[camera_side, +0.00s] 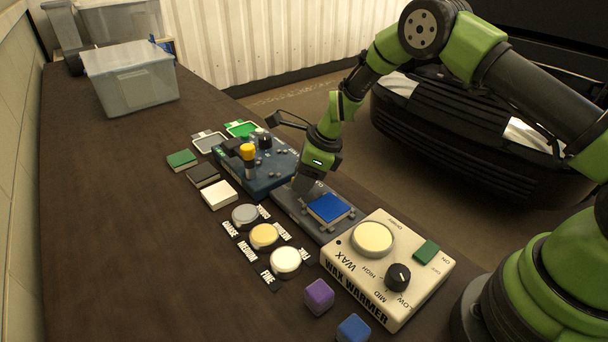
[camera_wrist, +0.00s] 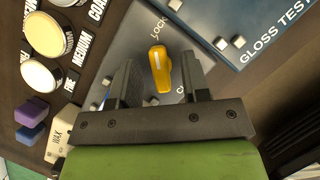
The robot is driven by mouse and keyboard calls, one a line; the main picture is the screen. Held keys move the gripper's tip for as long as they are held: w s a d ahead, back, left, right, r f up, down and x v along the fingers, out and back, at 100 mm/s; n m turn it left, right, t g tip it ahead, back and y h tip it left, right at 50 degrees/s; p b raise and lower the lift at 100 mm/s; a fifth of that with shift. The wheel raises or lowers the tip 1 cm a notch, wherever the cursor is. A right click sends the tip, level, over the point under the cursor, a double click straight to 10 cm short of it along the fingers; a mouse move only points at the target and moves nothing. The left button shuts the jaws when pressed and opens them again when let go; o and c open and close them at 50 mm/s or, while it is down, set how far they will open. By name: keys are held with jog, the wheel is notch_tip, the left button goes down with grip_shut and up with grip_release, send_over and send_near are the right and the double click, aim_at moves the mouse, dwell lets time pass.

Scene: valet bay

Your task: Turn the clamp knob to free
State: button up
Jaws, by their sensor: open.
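The yellow clamp knob (camera_wrist: 160,70) sits on a grey plate (camera_wrist: 140,30) in the wrist view. Its long handle runs nearly up and down the picture, with its upper end towards the printed word LOCK. A second label below it is mostly hidden by a finger. My gripper (camera_wrist: 157,82) is open, with one finger on each side of the knob and visible gaps between. In the side view my gripper (camera_side: 306,186) is low over the far end of the grey clamp unit, beside a blue pad (camera_side: 328,208); the knob is hidden there.
A white wax warmer (camera_side: 345,268) stands nearer the camera, and the blue gloss tester (camera_side: 255,175) with a yellow-topped post (camera_side: 248,152) stands on the other side. Round pads (camera_side: 264,236), a purple block (camera_side: 319,296) and a blue block (camera_side: 353,328) lie close by. The bench's left side is clear.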

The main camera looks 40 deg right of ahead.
grip_shut()
jog(key=shift+n, duration=0.4)
jog(key=n+g, duration=0.1)
jog(key=n, duration=0.2)
jog(key=n+g+y, duration=0.1)
jog(key=n, duration=0.1)
jog(key=shift+w+d+n, duration=0.1)
jog(key=shift+n, duration=0.3)
jog(key=n+g, duration=0.1)
jog(key=n, duration=0.2)
jog(key=shift+n+g, duration=0.8)
jog(key=shift+n, duration=1.2)
